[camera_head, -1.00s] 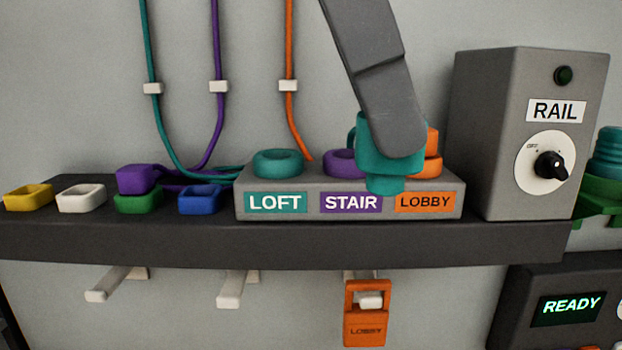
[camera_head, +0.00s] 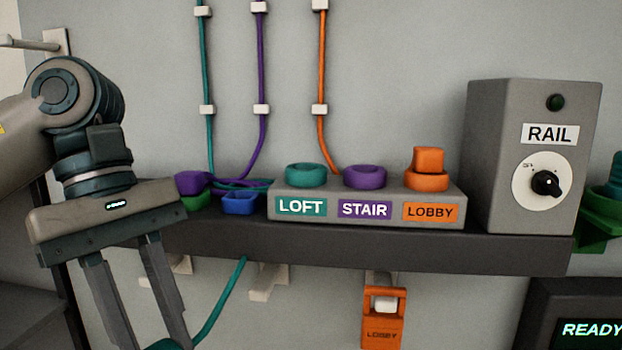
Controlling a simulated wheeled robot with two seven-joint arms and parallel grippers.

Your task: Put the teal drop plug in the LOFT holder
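The LOFT holder is a teal ring (camera_head: 306,175) on the grey block above the LOFT label, with nothing standing in it. A teal cord (camera_head: 222,306) hangs below the shelf and curves down left to a bit of teal (camera_head: 163,344) at the bottom edge, between or behind my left gripper's fingers. I cannot tell if that bit is the teal drop plug; no whole teal plug shows. My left gripper (camera_head: 135,335) points down at the lower left, its fingers apart. Their tips run out of view, so any grip is hidden. My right gripper is not in view.
The STAIR ring (camera_head: 365,176) is empty; an orange plug (camera_head: 428,161) stands in the LOBBY ring. A purple plug (camera_head: 190,182) sits over a green cup (camera_head: 197,201), beside a blue cup (camera_head: 240,203). The RAIL box (camera_head: 532,155) stands right. An orange LOBBY tag (camera_head: 382,330) hangs below.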

